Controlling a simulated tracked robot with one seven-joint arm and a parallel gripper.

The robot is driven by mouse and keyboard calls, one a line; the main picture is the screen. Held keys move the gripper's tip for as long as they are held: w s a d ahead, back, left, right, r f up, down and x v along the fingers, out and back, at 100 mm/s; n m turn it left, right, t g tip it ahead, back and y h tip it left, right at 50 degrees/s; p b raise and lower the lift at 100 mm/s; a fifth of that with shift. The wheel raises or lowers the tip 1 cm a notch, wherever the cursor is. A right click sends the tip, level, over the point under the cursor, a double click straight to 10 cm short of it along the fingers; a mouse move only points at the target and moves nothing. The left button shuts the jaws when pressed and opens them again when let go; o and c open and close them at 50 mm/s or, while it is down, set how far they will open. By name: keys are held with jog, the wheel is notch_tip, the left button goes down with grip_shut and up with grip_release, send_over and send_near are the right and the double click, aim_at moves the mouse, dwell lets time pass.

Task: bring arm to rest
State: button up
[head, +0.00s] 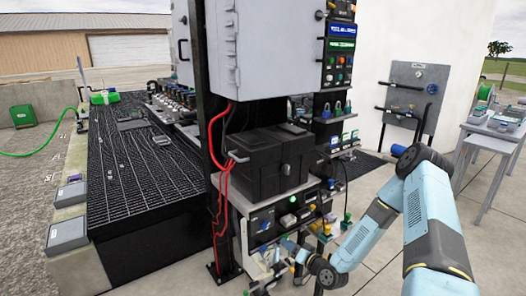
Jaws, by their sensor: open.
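My arm, light blue and black, rises at the right of the head view, bends at a high elbow and reaches down and left to the lower front of the equipment rack. My gripper (270,272) is at the arm's far end, low beside the rack's lower panel (262,225). It is open, and I see nothing held in it. Its fingers are small and hard to tell apart from the fittings behind, so I cannot tell whether they touch anything.
A black tote (268,160) sits on the rack's shelf below a grey cabinet (262,50). Red cables (222,150) hang at the rack's left. A grey panel with handles (410,95) stands behind my elbow, and a grey table (492,128) is at right. Concrete floor is open between.

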jog(key=w+d+r+n+g+h, duration=0.1)
jog(key=d+r+n+g+h, duration=0.15)
jog(key=r, duration=0.35)
jog(key=w+d+r+n+g+h, duration=0.2)
jog(key=d+r+h, duration=0.15)
jog(key=r, duration=0.35)
jog(key=s+d+r+g+h, duration=0.1)
jog(key=s+d+r+h, duration=0.2)
jog(key=r, duration=0.6)
jog(key=s+d+r+h, duration=0.1)
jog(key=s+d+r, duration=0.25)
jog(key=r, duration=0.45)
jog(key=s+r+m+g+h, duration=0.1)
jog(key=s+r+m, duration=0.1)
jog(key=s+r, duration=1.2)
jog(key=s, duration=0.7)
jog(key=s+a+r+m+g, duration=0.1)
jog(key=s+r, duration=0.2)
jog(key=s, duration=0.7)
jog(key=shift+r+y, duration=0.15)
jog(key=shift+y, duration=0.25)
jog(key=shift+m+g, duration=0.25)
